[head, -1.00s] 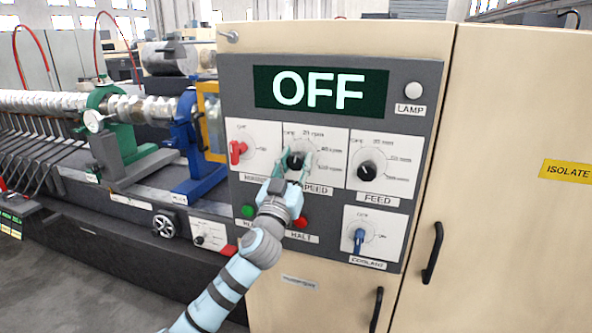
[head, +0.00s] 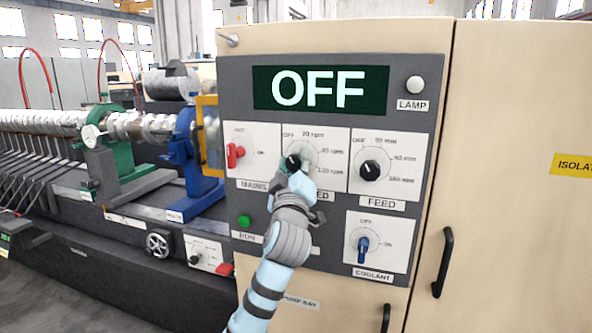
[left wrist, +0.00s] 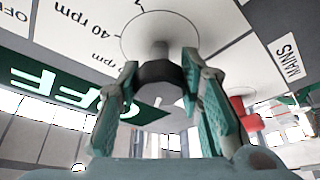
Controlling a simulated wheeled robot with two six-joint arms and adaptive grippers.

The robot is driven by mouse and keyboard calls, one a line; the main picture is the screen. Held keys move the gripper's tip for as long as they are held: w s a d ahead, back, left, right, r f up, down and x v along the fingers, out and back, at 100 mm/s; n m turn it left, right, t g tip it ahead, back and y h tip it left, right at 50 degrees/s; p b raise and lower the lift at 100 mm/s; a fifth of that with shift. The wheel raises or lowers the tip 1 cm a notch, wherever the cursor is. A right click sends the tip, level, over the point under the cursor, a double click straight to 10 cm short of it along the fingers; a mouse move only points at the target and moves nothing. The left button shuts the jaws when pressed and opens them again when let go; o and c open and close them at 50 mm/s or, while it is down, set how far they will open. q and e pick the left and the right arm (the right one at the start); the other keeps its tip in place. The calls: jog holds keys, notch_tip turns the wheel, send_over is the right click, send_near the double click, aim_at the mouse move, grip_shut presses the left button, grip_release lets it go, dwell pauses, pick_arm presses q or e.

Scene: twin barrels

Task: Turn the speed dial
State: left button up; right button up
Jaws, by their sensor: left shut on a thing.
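The black speed dial (head: 292,163) is on the middle plate of the grey control panel, with speed marks around it. Its pointer shows near OFF, though my gripper partly hides the dial. My left gripper (head: 290,170) reaches up to it from below. In the left wrist view the dial (left wrist: 162,75) sits between the two teal fingers of my left gripper (left wrist: 162,92), which are shut on it. The display (head: 320,89) above reads OFF. My right gripper is not in view.
The red mains switch (head: 234,155) is left of the dial and the feed dial (head: 370,171) right. Below are the green run button (head: 244,221) and the blue coolant switch (head: 363,247). My arm hides the halt button. Cabinet handles (head: 443,262) stick out lower right.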

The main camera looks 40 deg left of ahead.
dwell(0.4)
pick_arm(q)
jog(key=o, duration=1.2)
jog(key=shift+c, duration=0.2)
jog(key=v, duration=1.2)
